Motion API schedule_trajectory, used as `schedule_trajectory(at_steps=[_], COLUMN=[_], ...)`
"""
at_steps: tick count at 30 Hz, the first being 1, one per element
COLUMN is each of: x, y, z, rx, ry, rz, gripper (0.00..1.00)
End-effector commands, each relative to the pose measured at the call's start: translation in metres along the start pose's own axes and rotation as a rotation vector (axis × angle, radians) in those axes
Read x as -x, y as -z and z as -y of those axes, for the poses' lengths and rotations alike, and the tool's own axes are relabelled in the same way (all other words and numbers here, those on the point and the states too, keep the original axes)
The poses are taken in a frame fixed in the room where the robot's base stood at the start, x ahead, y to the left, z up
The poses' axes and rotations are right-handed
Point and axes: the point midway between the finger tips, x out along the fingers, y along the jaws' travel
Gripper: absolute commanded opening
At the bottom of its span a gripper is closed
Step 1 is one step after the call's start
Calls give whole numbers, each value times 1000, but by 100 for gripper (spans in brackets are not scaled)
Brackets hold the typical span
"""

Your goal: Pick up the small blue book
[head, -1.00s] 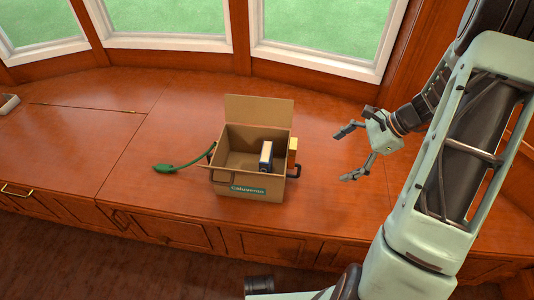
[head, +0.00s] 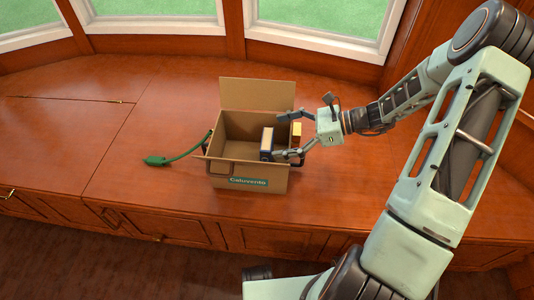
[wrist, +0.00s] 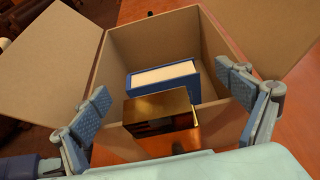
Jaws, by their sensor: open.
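The small blue book (head: 267,143) stands inside an open cardboard box (head: 248,183), near the box's right side. In the wrist view the blue book (wrist: 162,78) shows its blue cover edge and pale page block. My gripper (head: 283,136) is open at the right side of the box, with its fingers reaching over that side toward the book. The book's lower part is hidden in the head view.
A shiny gold block (wrist: 160,110) sits between my gripper and the book in the wrist view; it also shows at the box's right side (head: 296,131). A green object with a curved stem (head: 157,160) lies left of the box.

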Motion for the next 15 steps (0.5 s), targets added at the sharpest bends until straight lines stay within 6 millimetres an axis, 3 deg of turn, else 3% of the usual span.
schedule_trajectory(at_steps=[7,15], x=[-38,-41], y=[7,5], z=[-2,-1], rx=[0,-1], ry=[-2,0], rz=[0,-1], gripper=[93,92])
